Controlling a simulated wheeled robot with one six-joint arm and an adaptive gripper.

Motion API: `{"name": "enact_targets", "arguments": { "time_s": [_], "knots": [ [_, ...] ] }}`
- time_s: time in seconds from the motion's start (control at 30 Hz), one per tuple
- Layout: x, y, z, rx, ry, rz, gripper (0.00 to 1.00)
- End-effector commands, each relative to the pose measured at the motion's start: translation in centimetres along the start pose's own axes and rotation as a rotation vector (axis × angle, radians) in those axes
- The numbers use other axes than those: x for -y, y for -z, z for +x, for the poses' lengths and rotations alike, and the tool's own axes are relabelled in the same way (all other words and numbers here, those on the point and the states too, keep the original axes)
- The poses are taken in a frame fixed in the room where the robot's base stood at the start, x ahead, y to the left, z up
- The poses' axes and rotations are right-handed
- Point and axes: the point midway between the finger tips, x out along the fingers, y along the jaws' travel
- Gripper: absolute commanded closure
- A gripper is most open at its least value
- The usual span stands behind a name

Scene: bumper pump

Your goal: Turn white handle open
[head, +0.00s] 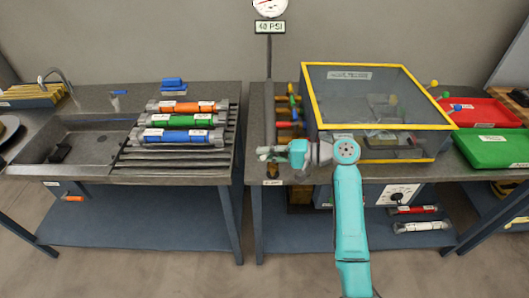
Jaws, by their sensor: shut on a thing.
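My teal arm reaches over the front edge of the right bench. My gripper (271,153) points left at the bench's front left corner, beside the yellow-framed box. It is shut around a small pale piece, which looks like the white handle (263,150). The fingers hide most of it, and its turn angle cannot be made out. A brownish fitting (272,169) shows just below. Behind the gripper, a row of coloured handles (287,124) runs along the box's left side.
The yellow-framed box (380,78) with a clear top stands right of my gripper. A gauge display (270,27) reads 40 PSI. Orange, green and blue cylinders (183,121) lie on the left bench's rack. Red (487,112) and green (495,150) trays sit at right.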

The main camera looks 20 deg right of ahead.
Motion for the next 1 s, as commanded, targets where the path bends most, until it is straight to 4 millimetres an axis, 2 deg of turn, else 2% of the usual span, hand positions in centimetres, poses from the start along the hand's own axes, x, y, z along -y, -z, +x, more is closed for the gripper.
{"name": "enact_targets", "arguments": {
  "time_s": [0.4,0.97,1.0],
  "knots": [
    [-0.10,-0.09,-0.29,0.184,-0.015,-0.032,1.00],
    [-0.14,-0.12,-0.30,0.209,-0.018,-0.037,1.00],
    [-0.14,-0.12,-0.30,0.209,-0.018,-0.037,0.74]
  ]
}}
